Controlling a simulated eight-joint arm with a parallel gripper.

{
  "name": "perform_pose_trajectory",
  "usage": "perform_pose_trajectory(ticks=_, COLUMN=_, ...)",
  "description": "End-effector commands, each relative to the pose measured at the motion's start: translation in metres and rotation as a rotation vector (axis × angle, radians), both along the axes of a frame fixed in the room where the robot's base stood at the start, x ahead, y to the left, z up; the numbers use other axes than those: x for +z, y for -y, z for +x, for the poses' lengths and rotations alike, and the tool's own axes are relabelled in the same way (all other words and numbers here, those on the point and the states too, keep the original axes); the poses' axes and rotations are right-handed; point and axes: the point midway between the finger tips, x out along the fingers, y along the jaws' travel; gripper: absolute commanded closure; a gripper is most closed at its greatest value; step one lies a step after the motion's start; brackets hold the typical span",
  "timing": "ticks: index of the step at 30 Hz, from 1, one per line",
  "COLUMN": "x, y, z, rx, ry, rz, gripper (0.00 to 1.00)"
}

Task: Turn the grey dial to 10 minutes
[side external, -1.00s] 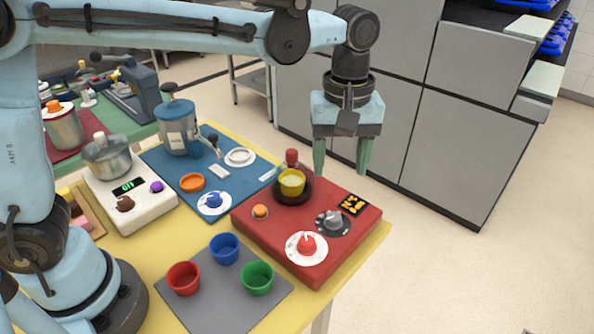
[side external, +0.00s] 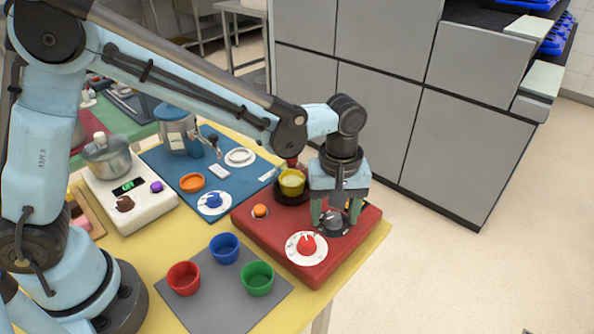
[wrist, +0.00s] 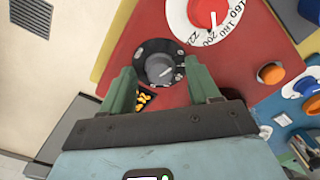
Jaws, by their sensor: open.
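The grey dial (side external: 333,219) sits on a dark round plate on the red appliance (side external: 262,242). In the wrist view the grey dial (wrist: 160,67) shows between the finger tips, with a pale pointer line; its marks are too small to read. My gripper (side external: 334,212) points down over the dial, with green fingers apart on either side of it. In the wrist view my gripper (wrist: 161,80) is open, and I cannot tell whether a finger touches the dial. The display (wrist: 145,100) with orange figures is partly hidden by a finger.
A red dial (side external: 307,244) on a white numbered plate is close beside the grey dial. Red, blue and green cups stand on a grey mat (side external: 237,312).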

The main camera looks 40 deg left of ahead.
Motion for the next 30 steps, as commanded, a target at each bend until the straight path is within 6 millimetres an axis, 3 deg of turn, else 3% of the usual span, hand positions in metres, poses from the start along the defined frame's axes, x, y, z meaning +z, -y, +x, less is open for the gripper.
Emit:
perform_pose_trajectory(ticks=7, x=-0.0004, y=0.0, z=0.0, rx=0.0, ry=0.0, rz=0.0, gripper=0.41)
perform_pose_trajectory(ticks=18, x=-0.0002, y=-0.0001, z=-0.0001, rx=0.0, ry=0.0, rz=0.0, gripper=0.95)
perform_pose_trajectory(ticks=30, x=-0.0001, y=0.0, z=-0.0001, rx=-0.089, ry=-0.001, rz=0.001, gripper=0.95)
